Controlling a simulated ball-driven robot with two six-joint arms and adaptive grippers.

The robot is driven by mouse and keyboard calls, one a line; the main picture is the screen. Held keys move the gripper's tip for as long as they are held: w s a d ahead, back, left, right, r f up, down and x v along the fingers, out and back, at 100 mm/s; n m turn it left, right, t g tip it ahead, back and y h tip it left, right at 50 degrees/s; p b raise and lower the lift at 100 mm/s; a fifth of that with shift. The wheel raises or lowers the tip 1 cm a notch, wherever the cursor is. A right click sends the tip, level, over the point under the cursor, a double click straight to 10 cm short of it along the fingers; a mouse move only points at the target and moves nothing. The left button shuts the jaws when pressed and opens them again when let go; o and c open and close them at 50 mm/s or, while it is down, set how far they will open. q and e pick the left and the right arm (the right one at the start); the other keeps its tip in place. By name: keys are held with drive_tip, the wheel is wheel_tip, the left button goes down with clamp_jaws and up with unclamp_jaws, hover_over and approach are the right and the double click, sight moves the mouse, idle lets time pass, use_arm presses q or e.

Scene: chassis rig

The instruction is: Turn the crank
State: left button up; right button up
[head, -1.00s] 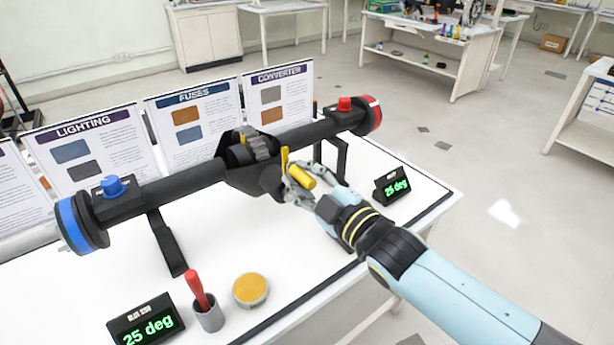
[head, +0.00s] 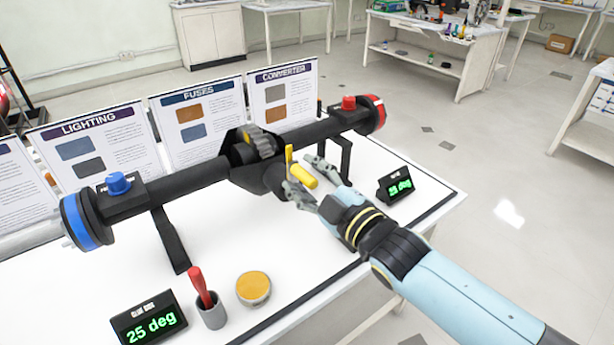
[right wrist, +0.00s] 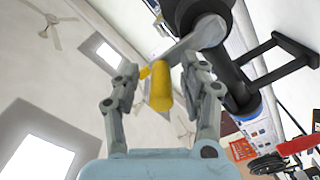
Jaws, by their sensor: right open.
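The crank has a yellow handle (head: 304,177) and a flat yellow arm (head: 289,158) on the front of the black central housing (head: 256,178). My right gripper (head: 298,172) is open at the crank, with one finger on each side of the handle. In the right wrist view the yellow handle (right wrist: 160,88) lies between the two spread fingers (right wrist: 158,68), with a visible gap to each. Contact at the far end of the handle is hard to tell. My left gripper is not in view.
The axle carries a blue wheel end (head: 84,221) and a red one (head: 374,114). Angle displays (head: 149,320) (head: 396,186) stand on the white table; the left reads 25 deg. A red-handled tool in a grey cup (head: 211,315) and a yellow-topped tin (head: 253,288) stand in front.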

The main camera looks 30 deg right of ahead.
drive_tip(key=s+d, duration=0.1)
drive_tip(key=s, duration=1.1)
drive_tip(key=shift+w, duration=0.1)
